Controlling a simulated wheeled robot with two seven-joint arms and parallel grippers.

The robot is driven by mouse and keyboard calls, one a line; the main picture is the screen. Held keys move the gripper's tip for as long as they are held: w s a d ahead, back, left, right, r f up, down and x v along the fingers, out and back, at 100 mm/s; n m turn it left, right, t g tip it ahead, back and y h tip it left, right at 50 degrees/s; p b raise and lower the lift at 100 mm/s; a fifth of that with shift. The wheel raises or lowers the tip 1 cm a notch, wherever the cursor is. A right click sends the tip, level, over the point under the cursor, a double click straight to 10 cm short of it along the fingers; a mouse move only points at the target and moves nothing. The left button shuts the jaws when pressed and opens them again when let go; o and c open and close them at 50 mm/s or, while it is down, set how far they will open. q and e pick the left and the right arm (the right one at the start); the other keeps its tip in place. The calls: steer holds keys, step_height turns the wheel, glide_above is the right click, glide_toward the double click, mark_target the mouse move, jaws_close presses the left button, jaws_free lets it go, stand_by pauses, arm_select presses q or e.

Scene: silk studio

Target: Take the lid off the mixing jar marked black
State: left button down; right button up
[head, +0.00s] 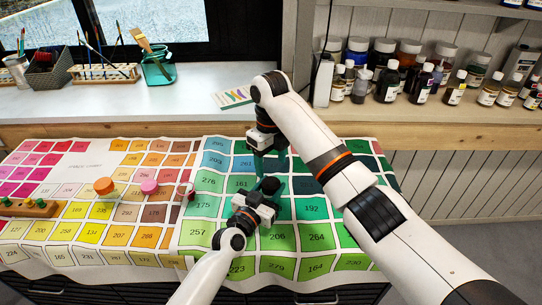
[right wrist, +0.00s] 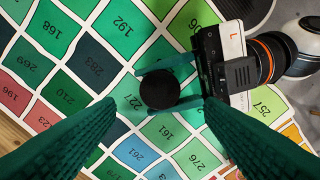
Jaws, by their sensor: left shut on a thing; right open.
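The mixing jar with the black lid (head: 269,185) stands on the colour chart (head: 311,209), its body mostly hidden. In the right wrist view the round black lid (right wrist: 159,89) is seen from above. My left gripper (head: 267,188) is shut on this jar; its green fingers lie on either side of it, also in the right wrist view (right wrist: 167,86). My right gripper (head: 270,165) is open and empty, above and behind the jar in the head view. In the right wrist view its two green fingers (right wrist: 160,103) are spread wide, with the lid between and beyond their tips.
Jars with an orange-red lid (head: 104,186) and a pink lid (head: 149,187) stand to the left, with another small jar (head: 185,189). A wooden rack (head: 28,208) lies at far left. Several bottles (head: 388,82) line the back ledge. The chart's front is clear.

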mark_target(271, 183)
step_height(271, 183, down, 7)
steer(key=shift+r, duration=0.1)
steer(key=shift+c, duration=0.3)
steer(key=c, duration=0.9)
steer(key=n, duration=0.4)
steer(key=shift+c, duration=0.2)
stand_by(0.4)
steer(key=o, duration=1.1)
